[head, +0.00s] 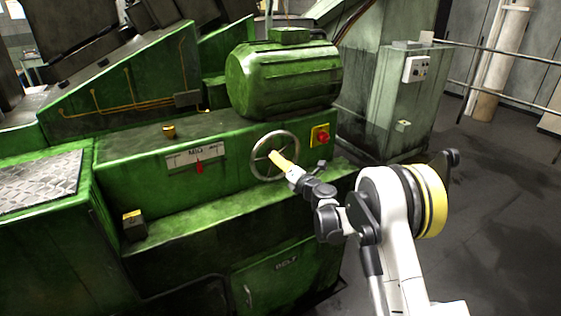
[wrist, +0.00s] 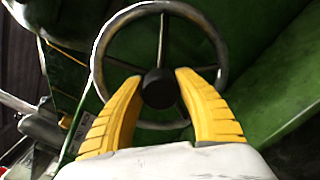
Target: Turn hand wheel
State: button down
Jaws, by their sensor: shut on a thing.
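The hand wheel (head: 254,148) is a grey metal ring with spokes on the front of the green machine. In the wrist view, its rim (wrist: 97,65) fills the upper middle, and its dark round hub (wrist: 159,90) sits at the centre. My gripper (head: 274,155) reaches the wheel from the front right. Its two yellow fingers (wrist: 158,78) are on either side of the hub, shut on it. The finger ends overlap the lower part of the wheel in the wrist view. The exact contact between fingertips and hub is hard to see.
A yellow box with a red button (head: 321,135) is just right of the wheel. A gauge plate with a red pointer (head: 198,166) is to the left. The green motor (head: 285,78) sits above. A green ledge (head: 220,212) runs below. Dark floor (head: 480,215) is open at right.

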jog(key=shift+a, duration=0.1)
jog(key=c, duration=0.8)
grip_release()
jog(key=v, duration=1.2)
